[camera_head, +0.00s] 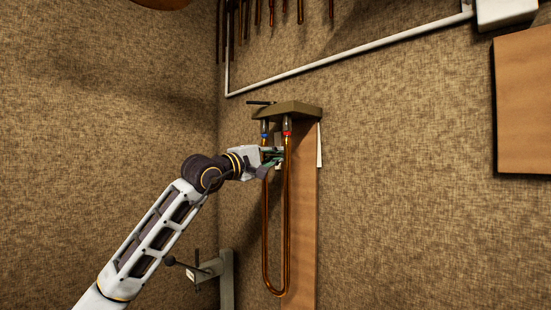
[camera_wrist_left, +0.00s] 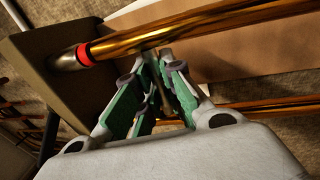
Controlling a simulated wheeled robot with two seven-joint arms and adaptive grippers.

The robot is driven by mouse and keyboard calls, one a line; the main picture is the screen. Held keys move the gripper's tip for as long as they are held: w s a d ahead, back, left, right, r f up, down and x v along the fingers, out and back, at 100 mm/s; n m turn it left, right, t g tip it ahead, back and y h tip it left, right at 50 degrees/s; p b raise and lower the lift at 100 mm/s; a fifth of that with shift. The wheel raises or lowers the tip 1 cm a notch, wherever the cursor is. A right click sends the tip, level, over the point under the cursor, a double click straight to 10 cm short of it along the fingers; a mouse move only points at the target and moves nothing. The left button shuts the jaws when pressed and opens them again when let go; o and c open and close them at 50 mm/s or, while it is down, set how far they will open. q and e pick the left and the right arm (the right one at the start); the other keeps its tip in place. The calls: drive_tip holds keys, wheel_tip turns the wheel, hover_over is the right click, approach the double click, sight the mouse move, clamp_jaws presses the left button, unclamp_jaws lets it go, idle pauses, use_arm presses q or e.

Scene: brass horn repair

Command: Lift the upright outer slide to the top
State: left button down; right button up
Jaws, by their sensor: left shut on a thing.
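The outer slide (camera_head: 287,215) is a long brass U with its bend at the bottom, hanging upright below an olive bracket (camera_head: 290,110). The tops of its two legs are near a red band (camera_head: 286,133) and a blue band (camera_head: 264,135). My left gripper (camera_head: 276,157) comes in from the left at the upper part of the legs. In the left wrist view its green-padded fingers (camera_wrist_left: 163,78) are closed around a thin crosspiece between the tubes (camera_wrist_left: 215,20). The fingers hide part of this crosspiece. My right gripper is not in view.
A brown wooden board (camera_head: 302,220) stands right behind the slide. A grey clamp-like fixture (camera_head: 215,272) is low on the wall at the left. The right wall is clear below the brown panel (camera_head: 524,100).

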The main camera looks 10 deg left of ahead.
use_arm(q)
drive_tip(key=shift+s+a+r, duration=0.1)
drive_tip(key=shift+a+r, duration=0.05)
drive_tip(key=shift+r, duration=0.3)
drive_tip(key=c, duration=1.9)
unclamp_jaws()
drive_tip(key=o, duration=0.4)
drive_tip(key=shift+f, duration=0.3)
drive_tip(key=shift+v, duration=5.85)
